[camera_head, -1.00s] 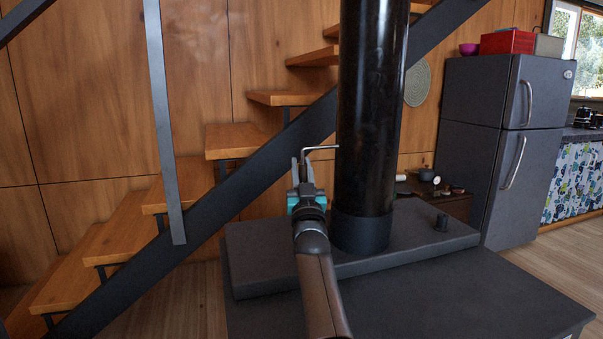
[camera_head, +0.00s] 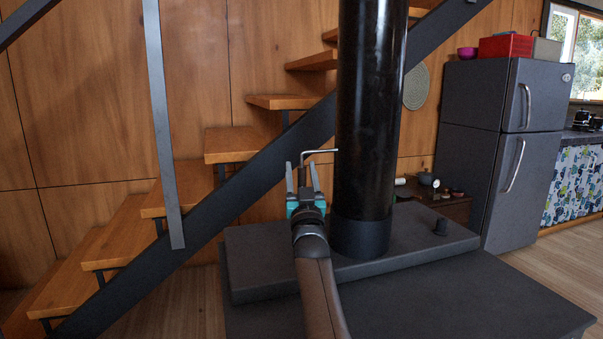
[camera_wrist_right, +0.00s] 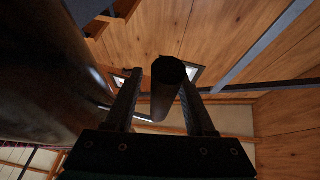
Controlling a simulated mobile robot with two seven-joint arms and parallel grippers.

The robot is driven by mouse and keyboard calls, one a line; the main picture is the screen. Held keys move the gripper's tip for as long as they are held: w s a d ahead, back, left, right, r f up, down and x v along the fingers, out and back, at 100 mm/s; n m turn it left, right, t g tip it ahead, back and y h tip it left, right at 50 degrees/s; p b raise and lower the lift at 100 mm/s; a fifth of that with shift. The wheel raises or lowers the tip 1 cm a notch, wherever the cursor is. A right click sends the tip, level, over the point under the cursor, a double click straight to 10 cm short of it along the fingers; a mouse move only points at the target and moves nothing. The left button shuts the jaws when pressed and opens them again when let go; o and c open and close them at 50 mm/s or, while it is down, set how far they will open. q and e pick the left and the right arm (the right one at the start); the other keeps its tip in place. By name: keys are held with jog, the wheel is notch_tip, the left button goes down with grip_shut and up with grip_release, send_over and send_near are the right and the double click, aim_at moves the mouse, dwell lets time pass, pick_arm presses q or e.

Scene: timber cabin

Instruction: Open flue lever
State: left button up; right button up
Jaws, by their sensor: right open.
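The flue lever (camera_head: 322,151) is a thin, light metal rod. It comes out of the left side of the black flue pipe (camera_head: 370,120) and bends downward at its free end. My right gripper (camera_head: 303,172) is open and points up, just left of the pipe. Its two fingers stand either side of the lever's bent end in the head view. In the right wrist view a dark round rod end (camera_wrist_right: 169,70), seemingly the lever's, shows between the spread fingers (camera_wrist_right: 160,92). I cannot tell whether either finger touches it. My left gripper is not in view.
The dark stove top (camera_head: 400,290) with a raised slab (camera_head: 260,262) lies below the pipe. Wooden stairs (camera_head: 110,237) with a dark slanting beam (camera_head: 195,207) stand behind and left. A grey fridge (camera_head: 490,150) and a low dark table (camera_head: 436,203) are at the right.

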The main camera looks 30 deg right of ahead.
jog(key=shift+s+a+f, duration=0.1)
jog(key=shift+a, duration=0.05)
pick_arm(q)
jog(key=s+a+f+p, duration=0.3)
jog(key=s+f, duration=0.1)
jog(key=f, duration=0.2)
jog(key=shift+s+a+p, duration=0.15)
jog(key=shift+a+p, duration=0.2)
jog(key=shift+p, duration=0.05)
pick_arm(e)
jog(key=v, duration=1.4)
jog(key=shift+s+f, duration=0.15)
jog(key=shift+s, duration=0.25)
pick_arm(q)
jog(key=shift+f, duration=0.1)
pick_arm(e)
jog(key=shift+a, duration=0.1)
